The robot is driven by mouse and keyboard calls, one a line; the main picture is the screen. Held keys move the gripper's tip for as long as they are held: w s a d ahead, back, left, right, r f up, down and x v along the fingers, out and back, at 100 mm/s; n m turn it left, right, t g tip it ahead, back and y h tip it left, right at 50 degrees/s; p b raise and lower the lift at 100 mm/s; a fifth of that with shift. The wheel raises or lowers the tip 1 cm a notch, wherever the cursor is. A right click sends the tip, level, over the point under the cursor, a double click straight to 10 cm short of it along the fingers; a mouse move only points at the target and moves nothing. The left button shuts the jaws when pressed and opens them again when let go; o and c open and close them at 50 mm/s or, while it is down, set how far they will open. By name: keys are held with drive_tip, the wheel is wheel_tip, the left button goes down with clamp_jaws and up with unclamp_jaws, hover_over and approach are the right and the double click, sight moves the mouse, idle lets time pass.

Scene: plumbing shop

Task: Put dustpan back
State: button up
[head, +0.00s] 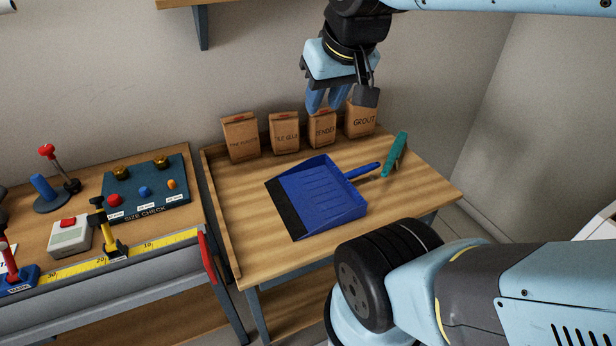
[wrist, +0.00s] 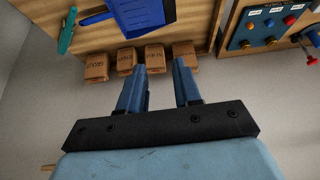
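The blue dustpan (head: 318,196) lies on the wooden table (head: 238,238), with its dark front lip to the left and its handle (head: 362,171) to the right. It also shows at the top of the wrist view (wrist: 142,14). My gripper (head: 326,104) is above the back of the table, near the paper bags, apart from the dustpan. In the wrist view its two blue fingers (wrist: 158,82) are spread with nothing between them. A teal-green tool (head: 395,155), perhaps a brush, stands or leans just right of the handle.
Several brown bags, one marked GROUT (head: 361,120), stand along the table's back edge. Left is a bench with a SIZE CHECK board (head: 147,190) and a yellow ruler (head: 150,247). A shelf bracket (head: 202,27) hangs on the wall. The table's front left is clear.

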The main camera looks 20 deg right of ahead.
drive_tip(key=shift+a, duration=0.1)
drive_tip(key=shift+w, duration=0.1)
drive_tip(key=w+f+n+g+h, duration=0.25)
drive_tip(key=w+f+n, duration=0.25)
drive_tip(key=w, duration=0.3)
drive_tip(key=w+f+n+g+h, duration=0.2)
drive_tip(key=w+f+n+g, duration=0.15)
drive_tip(key=w+f, duration=0.35)
drive_tip(key=n+h, duration=0.5)
drive_tip(key=n, duration=0.5)
approach(303, 163)
drive_tip(key=shift+m+y, duration=0.25)
drive_tip(key=x, duration=1)
drive_tip(key=shift+w+d+r, duration=0.1)
drive_tip(key=shift+w+d, duration=0.05)
drive_tip(key=shift+d, duration=0.1)
clamp_jaws()
